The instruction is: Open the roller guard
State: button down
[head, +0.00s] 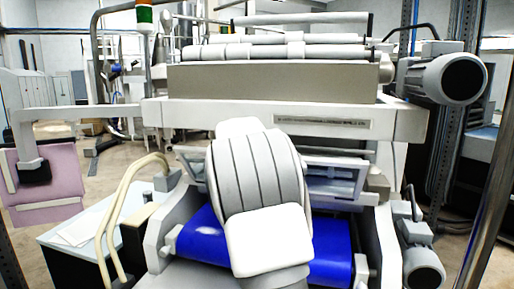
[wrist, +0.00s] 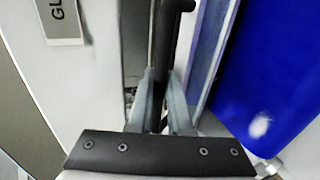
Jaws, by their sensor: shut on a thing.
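The roller guard (head: 335,178) is a pale grey frame with see-through panels, across the machine's front above the blue belt (head: 190,240). It looks closed, though my arm hides its middle. In the wrist view, my gripper (wrist: 160,82) has its two grey fingers closed on either side of a dark bar-like handle (wrist: 168,35). The handle runs up between the fingers and bends at its top. My gripper is hidden behind my arm in the head view. The blue belt also shows at the right of the wrist view (wrist: 275,75).
A white crossbeam (head: 230,113) spans the machine above the guard, with pale rollers (head: 270,50) over it. A motor (head: 420,268) sits low at the right. Curved cream rails (head: 105,225) and a pink panel (head: 60,175) stand at the left.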

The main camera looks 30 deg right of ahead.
jog(key=c, duration=0.9)
grip_release()
jog(key=shift+o, duration=0.2)
jog(key=shift+a, duration=0.1)
jog(key=b+v, duration=0.5)
jog(key=v, duration=1.2)
jog(key=shift+r, duration=0.2)
jog(key=shift+s+a, duration=0.1)
jog(key=shift+a, duration=0.05)
